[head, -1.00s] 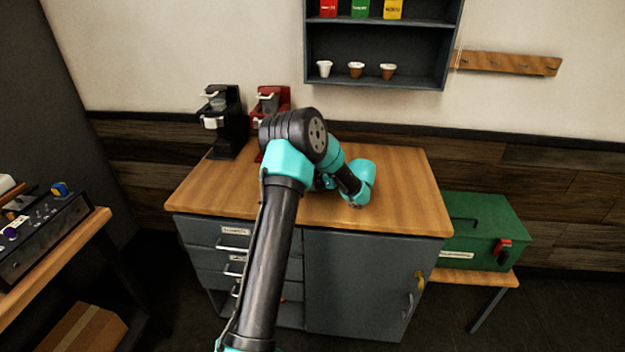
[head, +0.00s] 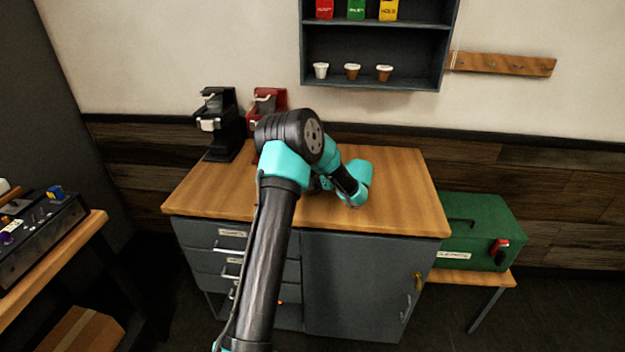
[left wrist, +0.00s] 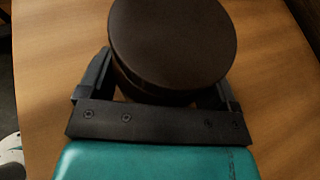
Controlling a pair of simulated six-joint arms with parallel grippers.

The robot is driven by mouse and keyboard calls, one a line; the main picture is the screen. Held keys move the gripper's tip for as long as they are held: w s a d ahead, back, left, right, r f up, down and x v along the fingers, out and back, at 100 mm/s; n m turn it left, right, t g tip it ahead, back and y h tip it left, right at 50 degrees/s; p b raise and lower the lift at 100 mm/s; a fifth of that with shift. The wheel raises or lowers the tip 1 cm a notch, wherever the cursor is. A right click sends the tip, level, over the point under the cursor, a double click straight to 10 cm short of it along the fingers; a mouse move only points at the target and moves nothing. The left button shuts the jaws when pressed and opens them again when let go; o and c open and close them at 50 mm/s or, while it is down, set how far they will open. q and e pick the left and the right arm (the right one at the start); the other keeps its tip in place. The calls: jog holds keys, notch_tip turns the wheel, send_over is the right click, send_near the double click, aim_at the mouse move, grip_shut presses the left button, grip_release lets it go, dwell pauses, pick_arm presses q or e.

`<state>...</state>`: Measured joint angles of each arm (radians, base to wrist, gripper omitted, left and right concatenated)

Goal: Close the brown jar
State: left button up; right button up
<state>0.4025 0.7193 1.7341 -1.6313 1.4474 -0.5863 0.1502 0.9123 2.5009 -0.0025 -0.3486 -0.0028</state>
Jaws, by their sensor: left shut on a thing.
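In the left wrist view a round dark brown jar (left wrist: 172,42) stands upright on the wooden counter, seen from above. Its flat dark top fills the upper middle, and the body below is mostly hidden. My left gripper (left wrist: 168,92) has one finger on each side of the jar, shut on it. I cannot tell from this angle whether the dark top is a separate lid or how it is seated. In the head view my left arm hides the jar and the gripper's fingertips. My right gripper is not in view.
A black brewer (head: 218,125) and a red brewer (head: 268,105) stand at the counter's (head: 400,195) back left. The counter's right side is clear. A wall shelf (head: 375,45) holds several small cups and packets. A green toolbox (head: 485,230) sits on a lower bench at right.

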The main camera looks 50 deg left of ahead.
pick_arm(q)
jog(key=shift+r, duration=1.55)
jog(key=shift+s+d+r, duration=0.15)
jog(key=s+d+r, duration=0.1)
jog(key=s+d, duration=0.9)
jog(key=d, duration=0.1)
jog(key=shift+s+d+r, duration=0.2)
jog(key=shift+d, duration=0.1)
